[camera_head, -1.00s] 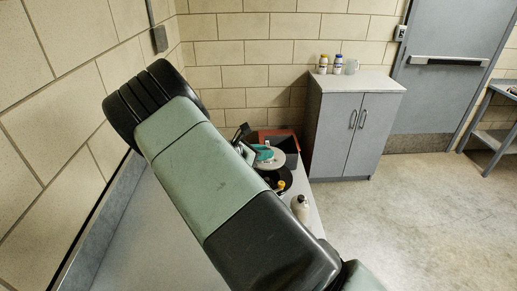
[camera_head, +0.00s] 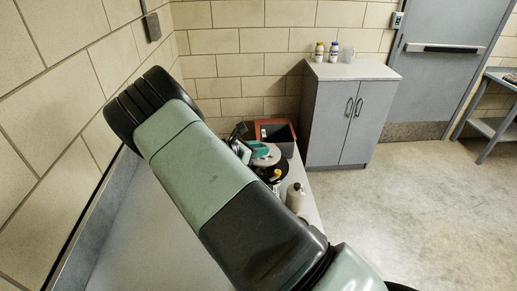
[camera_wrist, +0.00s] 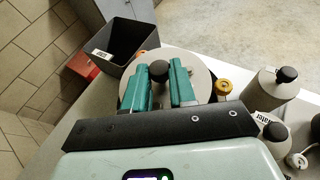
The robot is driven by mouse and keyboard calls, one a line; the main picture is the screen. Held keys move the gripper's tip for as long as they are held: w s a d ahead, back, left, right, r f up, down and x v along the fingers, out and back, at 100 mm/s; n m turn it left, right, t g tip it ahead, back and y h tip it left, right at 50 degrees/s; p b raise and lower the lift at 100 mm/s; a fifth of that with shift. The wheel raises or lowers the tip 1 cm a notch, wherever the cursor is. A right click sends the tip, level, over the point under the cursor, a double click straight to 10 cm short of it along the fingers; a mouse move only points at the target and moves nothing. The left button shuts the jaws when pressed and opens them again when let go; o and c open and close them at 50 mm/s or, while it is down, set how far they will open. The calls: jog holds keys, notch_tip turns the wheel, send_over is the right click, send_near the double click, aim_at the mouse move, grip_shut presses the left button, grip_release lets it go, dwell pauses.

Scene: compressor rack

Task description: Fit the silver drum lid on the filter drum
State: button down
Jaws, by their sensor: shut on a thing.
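The silver drum lid (camera_wrist: 203,80) is a flat, pale grey disc with a black knob (camera_wrist: 158,71) at its middle. My gripper (camera_wrist: 159,73), with teal fingers, is shut on the knob, one finger on each side. In the head view, the lid (camera_head: 268,159) and the gripper (camera_head: 260,149) show beyond my arm. A dark round body, apparently the filter drum (camera_head: 273,171), is just under the lid and partly hidden by it and my arm. I cannot tell whether the lid touches the drum.
A dark open bin (camera_wrist: 124,41) and a red box (camera_wrist: 83,66) stand behind the lid. A yellow-capped bottle (camera_wrist: 222,89) is close on the right, with grey bottles (camera_wrist: 264,90) farther right. The grey cabinet (camera_head: 351,115) stands beyond the bench.

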aim_at(258, 159)
jog(key=shift+f, duration=0.15)
jog(key=shift+f, duration=0.4)
jog(key=shift+f, duration=0.2)
jog(key=shift+f, duration=1.15)
jog(key=shift+f, duration=0.4)
jog(key=shift+c, duration=2.3)
grip_release()
jog(key=shift+f, duration=0.1)
